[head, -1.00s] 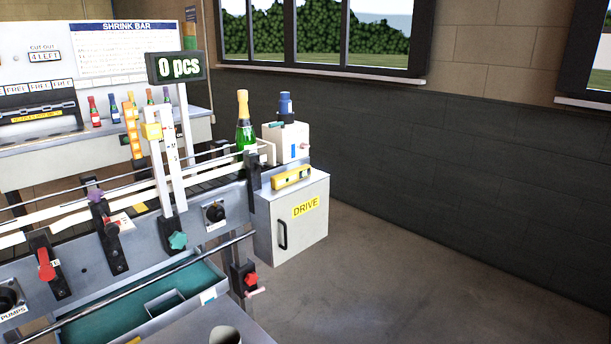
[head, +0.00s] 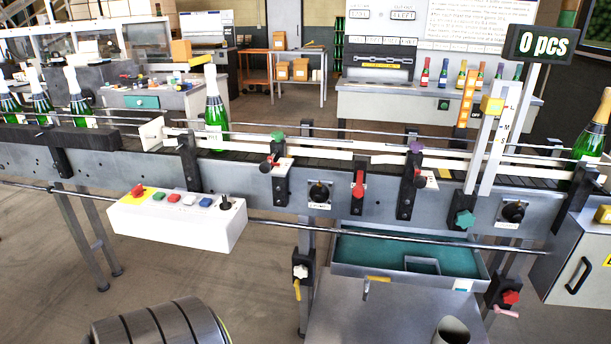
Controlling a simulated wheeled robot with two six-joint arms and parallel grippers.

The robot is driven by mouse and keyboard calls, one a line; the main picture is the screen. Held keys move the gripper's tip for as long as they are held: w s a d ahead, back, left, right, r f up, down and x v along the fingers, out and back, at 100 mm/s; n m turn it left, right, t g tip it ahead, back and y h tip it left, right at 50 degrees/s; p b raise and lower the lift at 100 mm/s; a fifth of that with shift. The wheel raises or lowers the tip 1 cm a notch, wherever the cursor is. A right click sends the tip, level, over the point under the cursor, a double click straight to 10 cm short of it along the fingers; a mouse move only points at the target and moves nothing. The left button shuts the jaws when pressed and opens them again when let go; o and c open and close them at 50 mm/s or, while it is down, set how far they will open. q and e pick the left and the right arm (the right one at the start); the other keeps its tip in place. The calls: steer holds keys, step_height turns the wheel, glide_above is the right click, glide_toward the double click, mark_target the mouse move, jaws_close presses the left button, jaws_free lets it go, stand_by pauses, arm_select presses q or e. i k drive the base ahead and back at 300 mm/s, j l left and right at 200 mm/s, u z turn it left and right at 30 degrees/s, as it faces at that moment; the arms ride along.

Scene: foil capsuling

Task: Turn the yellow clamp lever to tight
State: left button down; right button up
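A short yellow lever (head: 297,290) points down from a black clamp with a white star knob (head: 300,271), on the leg below the conveyor. A second yellow lever (head: 377,279) lies roughly level at the front edge of the teal-lined tray (head: 350,271), with a short stem hanging down. I cannot tell from this view which one is the clamp lever, nor read any tight or loose mark. Neither of my grippers shows in the head view.
The conveyor (head: 345,205) crosses the view, carrying green bottles (head: 213,120). A white button box (head: 178,218) juts out at left. A thin rail (head: 400,240) runs in front. A pink lever under a red knob (head: 511,297) is at right.

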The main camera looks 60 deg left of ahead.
mark_target(297, 281)
steer(key=u, duration=1.8)
